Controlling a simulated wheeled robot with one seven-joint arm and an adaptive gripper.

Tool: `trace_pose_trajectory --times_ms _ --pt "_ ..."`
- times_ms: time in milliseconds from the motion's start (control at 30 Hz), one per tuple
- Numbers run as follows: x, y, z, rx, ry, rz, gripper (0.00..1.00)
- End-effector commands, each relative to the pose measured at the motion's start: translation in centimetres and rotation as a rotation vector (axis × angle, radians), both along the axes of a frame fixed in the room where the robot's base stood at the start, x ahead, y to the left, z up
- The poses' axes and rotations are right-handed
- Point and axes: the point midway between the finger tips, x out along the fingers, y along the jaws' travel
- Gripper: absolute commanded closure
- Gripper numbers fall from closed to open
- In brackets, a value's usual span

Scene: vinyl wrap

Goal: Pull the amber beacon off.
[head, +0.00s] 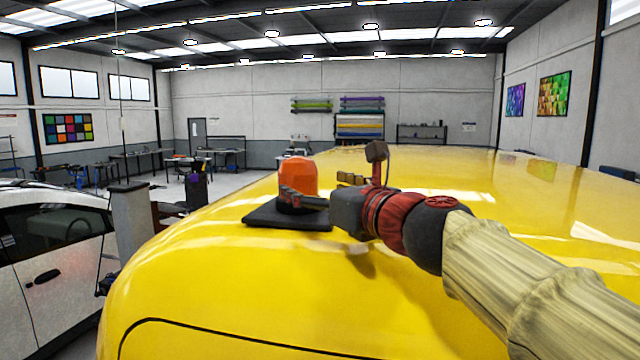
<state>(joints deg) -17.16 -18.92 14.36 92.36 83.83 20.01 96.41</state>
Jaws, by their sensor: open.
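The amber beacon (298,176) is an orange dome on a flat black base pad (262,217). It stands upright on the yellow vehicle roof (230,262), left of the picture's middle. My gripper (298,199) comes in from the right, with its fingers low at the beacon. One dark finger crosses in front of the dome's lower part. Another finger shows behind and to the right of the dome. The gripper is open; whether a finger touches the beacon cannot be told. The dome's lower part is partly hidden by the front finger.
The glossy yellow roof is clear in front of the beacon and behind my arm. A white car (55,250) stands at the left, with a grey post (133,225) beside the roof's edge. Work tables (140,155) and shelves stand far back along the walls.

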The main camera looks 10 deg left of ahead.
Motion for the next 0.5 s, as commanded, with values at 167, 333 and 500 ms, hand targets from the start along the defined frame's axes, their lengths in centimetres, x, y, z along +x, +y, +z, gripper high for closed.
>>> trace_pose_trajectory --times_ms 167,333,500 --pt "1.4 1.1 0.1 0.005 0.004 0.000 0.18" --pt "3.5 2.7 0.0 0.003 0.004 0.001 0.18" --pt "5.2 3.9 0.1 0.003 0.002 0.001 0.18"
